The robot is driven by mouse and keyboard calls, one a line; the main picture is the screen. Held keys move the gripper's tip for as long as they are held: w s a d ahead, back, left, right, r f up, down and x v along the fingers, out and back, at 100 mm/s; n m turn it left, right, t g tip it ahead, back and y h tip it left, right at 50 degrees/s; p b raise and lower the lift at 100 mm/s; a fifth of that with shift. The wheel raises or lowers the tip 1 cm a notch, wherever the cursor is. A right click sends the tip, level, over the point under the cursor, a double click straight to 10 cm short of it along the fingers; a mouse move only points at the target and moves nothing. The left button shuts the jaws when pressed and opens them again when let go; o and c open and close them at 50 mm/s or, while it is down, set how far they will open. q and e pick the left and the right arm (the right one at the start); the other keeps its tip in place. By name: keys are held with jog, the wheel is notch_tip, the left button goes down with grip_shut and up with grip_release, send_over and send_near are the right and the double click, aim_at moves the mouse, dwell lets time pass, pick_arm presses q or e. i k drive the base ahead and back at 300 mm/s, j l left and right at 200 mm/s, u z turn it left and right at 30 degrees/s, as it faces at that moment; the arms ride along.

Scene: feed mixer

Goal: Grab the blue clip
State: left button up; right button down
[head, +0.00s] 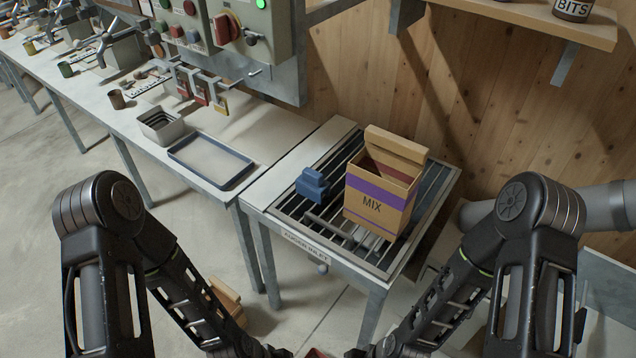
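A small blue clip-like object (312,184) lies on the left part of the slatted auger inlet grate, just left of the cardboard box. I take it to be the blue clip; its fine shape is too small to tell. Both my arms come in from the lower left and lower right and reach down toward the bottom edge of the head view. Their grippers are not clearly visible there, so their fingers cannot be made out. Both arms are nearer to me than the grate and apart from the blue clip.
An open cardboard box marked MIX (372,208) stands on the grate (300,206), right of the clip. A grey bar (338,230) lies before it. A blue-rimmed tray (211,160) and metal tin (161,125) are on the bench at left. A control panel (245,40) hangs above.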

aim_at(311, 184)
jog(key=z, duration=1.85)
jog(key=k+j+z, duration=0.1)
jog(key=z, duration=0.2)
jog(key=k+j, duration=0.5)
jog(key=j, duration=0.15)
jog(key=k+j, duration=0.55)
jog(key=j, duration=0.1)
